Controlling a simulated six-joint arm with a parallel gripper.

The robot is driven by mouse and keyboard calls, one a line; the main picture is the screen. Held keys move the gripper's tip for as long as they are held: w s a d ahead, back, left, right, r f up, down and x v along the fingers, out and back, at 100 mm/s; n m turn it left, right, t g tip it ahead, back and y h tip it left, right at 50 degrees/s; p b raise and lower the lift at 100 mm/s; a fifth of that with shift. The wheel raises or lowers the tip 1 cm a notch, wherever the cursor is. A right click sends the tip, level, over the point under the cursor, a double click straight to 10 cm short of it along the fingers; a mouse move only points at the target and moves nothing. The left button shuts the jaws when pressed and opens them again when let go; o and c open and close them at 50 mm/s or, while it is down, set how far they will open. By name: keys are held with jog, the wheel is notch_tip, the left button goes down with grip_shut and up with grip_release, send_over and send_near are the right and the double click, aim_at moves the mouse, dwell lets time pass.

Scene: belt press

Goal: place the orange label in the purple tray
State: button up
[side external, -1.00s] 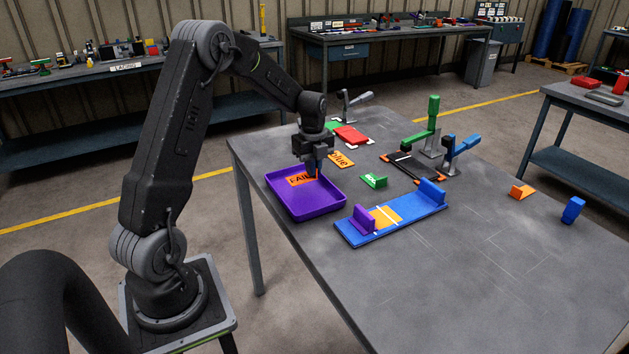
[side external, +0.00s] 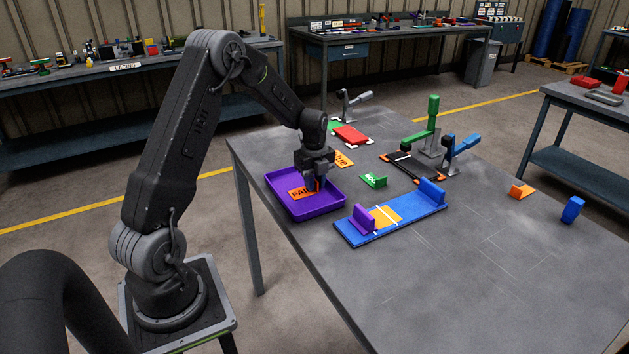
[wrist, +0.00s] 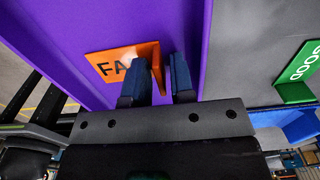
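The orange label (wrist: 105,65), with dark letters starting "FA", is in the purple tray (side external: 327,203), seemingly flat on or just over its floor. It also shows in the side view (side external: 299,193). A small upright orange tab rises from its right end. My gripper (side external: 314,188) is low inside the tray. In the wrist view, its two dark blue fingers (wrist: 168,75) straddle the tab, with a narrow gap beside it. The fingers look slightly open, not clamped on the tab. They hide part of the label's right end.
A green "GOOD" label (side external: 373,181) stands right of the tray. A blue fixture (side external: 410,212) with a purple block (side external: 364,219) lies in front of it. Another orange piece (side external: 343,160) lies behind my gripper. Toggle clamps (side external: 433,130) stand farther back.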

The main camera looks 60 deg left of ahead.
jog(key=shift+o, duration=0.6)
jog(key=shift+r, duration=0.1)
notch_tip(320, 180, up, 11)
jog(key=s+d+r+n+t, duration=0.1)
jog(key=s+d+r+n, duration=0.1)
jog(key=d+r+n, duration=0.4)
jog(key=s+d+r+n+t, duration=0.1)
jog(key=s+d+n+t, duration=0.1)
jog(key=s+d+n, duration=0.4)
jog(key=s+d+r+n+t, duration=0.2)
jog(key=s+d+n, duration=0.4)
jog(key=s+d, duration=0.6)
jog(key=shift+s+d+r+t, duration=0.3)
jog(key=shift+s+d, duration=0.05)
jog(key=shift+d, duration=0.6)
